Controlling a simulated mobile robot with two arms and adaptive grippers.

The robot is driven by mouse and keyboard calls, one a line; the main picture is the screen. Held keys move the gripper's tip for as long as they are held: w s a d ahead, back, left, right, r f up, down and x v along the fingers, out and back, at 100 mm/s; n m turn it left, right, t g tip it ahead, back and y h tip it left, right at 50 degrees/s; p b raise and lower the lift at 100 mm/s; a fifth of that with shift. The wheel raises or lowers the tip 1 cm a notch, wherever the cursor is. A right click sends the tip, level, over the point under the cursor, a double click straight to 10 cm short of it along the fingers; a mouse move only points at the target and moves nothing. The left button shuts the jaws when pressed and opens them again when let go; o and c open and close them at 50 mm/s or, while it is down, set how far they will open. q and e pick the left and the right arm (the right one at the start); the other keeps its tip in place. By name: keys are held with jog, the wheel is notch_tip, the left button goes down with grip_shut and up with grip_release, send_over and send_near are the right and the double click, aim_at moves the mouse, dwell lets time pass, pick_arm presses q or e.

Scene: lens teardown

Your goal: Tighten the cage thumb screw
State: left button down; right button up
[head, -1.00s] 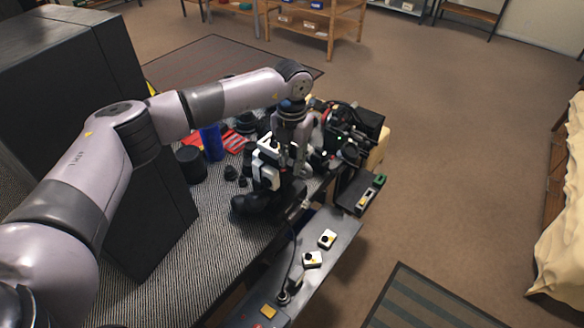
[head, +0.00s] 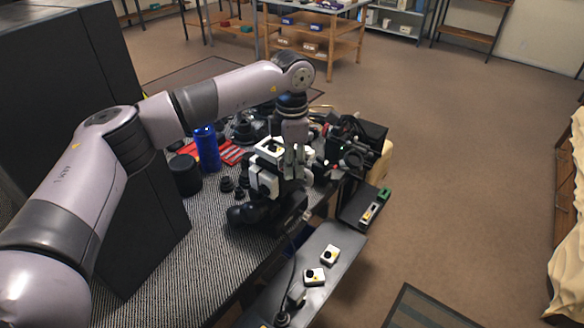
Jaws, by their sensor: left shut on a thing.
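My left gripper (head: 293,160) points down from the left arm's wrist, at the black-and-white cage assembly (head: 264,184) on the bench. It is shut at the top right side of this assembly. The cage thumb screw is too small to make out clearly, and the fingers cover the spot where they close. The cage assembly stands on a black base (head: 255,212) with a rounded end at the left. My right gripper is not in view.
A blue cylinder (head: 207,149), a black cylinder (head: 185,175) and small black caps stand left of the assembly. Dark equipment with cables (head: 350,150) crowds its right. Two small white boxes (head: 315,277) lie on the grey front shelf (head: 335,240). A tall dark cabinet (head: 130,200) stands left.

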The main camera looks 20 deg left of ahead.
pick_arm(q)
jog(key=shift+r+m, duration=0.15)
jog(key=shift+m, duration=0.55)
jog(key=c, duration=1.7)
grip_release()
jog(key=shift+o, duration=0.2)
notch_tip(320, 180, up, 12)
jog(key=shift+b, duration=0.3)
